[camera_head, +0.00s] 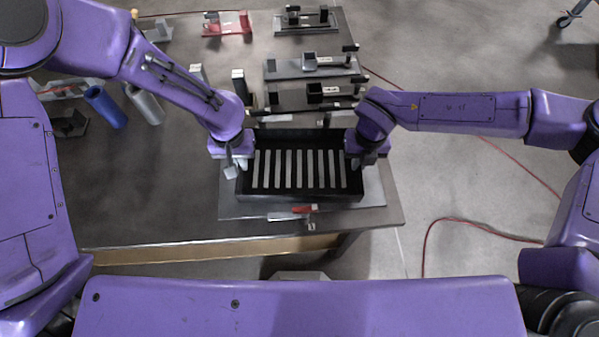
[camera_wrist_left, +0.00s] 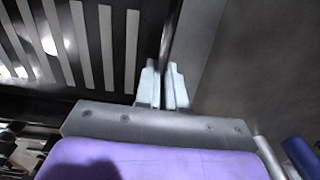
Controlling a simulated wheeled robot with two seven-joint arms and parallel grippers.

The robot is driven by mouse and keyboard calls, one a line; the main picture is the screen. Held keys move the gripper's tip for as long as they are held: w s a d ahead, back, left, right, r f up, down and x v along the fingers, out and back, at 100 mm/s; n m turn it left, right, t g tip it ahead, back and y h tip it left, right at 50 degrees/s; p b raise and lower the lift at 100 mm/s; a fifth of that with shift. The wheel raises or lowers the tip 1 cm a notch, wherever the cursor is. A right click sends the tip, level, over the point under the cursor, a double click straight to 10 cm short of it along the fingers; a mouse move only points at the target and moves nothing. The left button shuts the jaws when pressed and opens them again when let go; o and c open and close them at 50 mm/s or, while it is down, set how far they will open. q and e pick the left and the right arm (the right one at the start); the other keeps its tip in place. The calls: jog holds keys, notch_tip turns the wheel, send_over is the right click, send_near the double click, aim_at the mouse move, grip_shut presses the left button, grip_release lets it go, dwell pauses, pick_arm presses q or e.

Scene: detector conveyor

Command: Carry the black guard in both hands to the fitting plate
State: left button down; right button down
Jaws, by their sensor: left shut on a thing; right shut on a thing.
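The black guard (camera_head: 305,197), a slotted tray-like part, is level over a grey plate (camera_head: 374,192) near the table's front edge. Whether it touches the plate I cannot tell. My left gripper (camera_head: 237,166) is shut on the guard's left wall. In the left wrist view, the gripper's pale fingers (camera_wrist_left: 163,80) pinch the thin wall, with the slotted face of the guard (camera_wrist_left: 90,45) to the left. My right gripper (camera_head: 355,160) is at the guard's right wall, shut on it; its fingertips are partly hidden by the wrist.
A red-handled clamp (camera_head: 303,209) sits at the plate's front edge. Several grey and black fixtures (camera_head: 312,65) stand behind the guard. The table's front left (camera_head: 150,190) is bare.

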pick_arm(q)
jog(key=shift+a+f+b, duration=0.1)
jog(key=shift+f+b, duration=0.2)
jog(key=shift+f, duration=0.3)
pick_arm(e)
jog(key=shift+d+f, duration=0.1)
jog(key=shift+f, duration=0.5)
pick_arm(q)
jog(key=c, duration=1.2)
grip_release()
jog(key=shift+r, duration=0.15)
pick_arm(e)
jog(key=c, duration=1.2)
grip_release()
jog(key=shift+r, duration=0.15)
pick_arm(q)
jog(key=shift+r, duration=0.15)
pick_arm(e)
jog(key=shift+r, duration=0.15)
pick_arm(q)
notch_tip(320, 180, up, 12)
jog(key=shift+f, duration=0.1)
pick_arm(e)
notch_tip(320, 180, up, 12)
jog(key=shift+s+f, duration=0.1)
pick_arm(q)
jog(key=shift+s, duration=0.1)
